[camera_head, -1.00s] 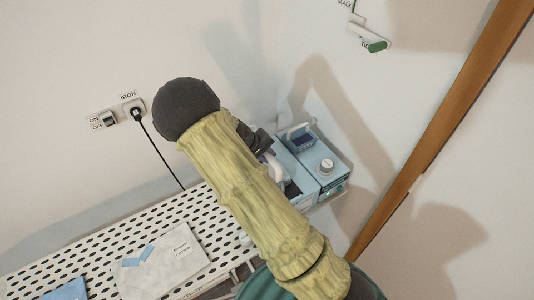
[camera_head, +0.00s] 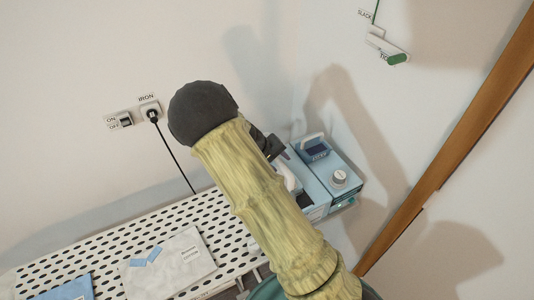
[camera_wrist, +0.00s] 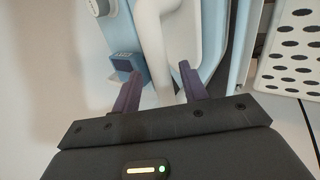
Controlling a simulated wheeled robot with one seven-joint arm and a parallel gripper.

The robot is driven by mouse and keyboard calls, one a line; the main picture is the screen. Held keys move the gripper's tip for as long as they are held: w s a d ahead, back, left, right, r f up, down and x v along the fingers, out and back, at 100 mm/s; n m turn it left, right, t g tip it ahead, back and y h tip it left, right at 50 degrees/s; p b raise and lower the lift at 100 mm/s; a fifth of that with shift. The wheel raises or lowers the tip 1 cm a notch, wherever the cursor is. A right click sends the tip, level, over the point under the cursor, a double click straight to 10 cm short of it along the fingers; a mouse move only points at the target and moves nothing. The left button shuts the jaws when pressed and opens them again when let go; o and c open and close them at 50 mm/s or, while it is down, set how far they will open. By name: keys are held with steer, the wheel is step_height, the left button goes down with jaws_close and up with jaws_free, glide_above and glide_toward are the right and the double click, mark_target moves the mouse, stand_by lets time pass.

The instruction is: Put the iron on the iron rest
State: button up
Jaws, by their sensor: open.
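The iron (camera_head: 288,178) is largely hidden behind my arm in the head view; a white curved part of it shows. In the wrist view a white handle, which I take as the iron's (camera_wrist: 152,30), runs between the fingers of my gripper (camera_wrist: 160,72). My gripper is open, with one purple finger on each side of the handle; I cannot tell whether either touches it. In the head view my gripper (camera_head: 272,147) is partly hidden by my wrist. The light-blue unit with a knob (camera_head: 338,178) stands by the board's right end. I cannot make out the iron rest separately.
The white perforated ironing board (camera_head: 215,218) carries a pale cloth packet (camera_head: 170,265) and a blue cloth (camera_head: 68,290). A plug with a black cable (camera_head: 152,113) and a switch (camera_head: 122,119) are on the back wall. A wooden strip (camera_head: 450,150) runs along the right wall.

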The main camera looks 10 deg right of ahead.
steer(key=b+v, duration=0.2)
steer(key=v, duration=0.8)
steer(key=shift+r+b, duration=0.2)
steer(key=shift+b, duration=0.15)
steer(key=s+d+m+y, duration=0.1)
steer(key=s+d+y, duration=0.2)
steer(key=s, duration=0.6)
steer(key=s+d+m+y, duration=0.2)
steer(key=s+d+y, duration=0.1)
steer(key=s, duration=0.7)
steer(key=shift+r+m, duration=0.3)
steer(key=shift+r, duration=0.15)
steer(key=shift+w+d, duration=0.1)
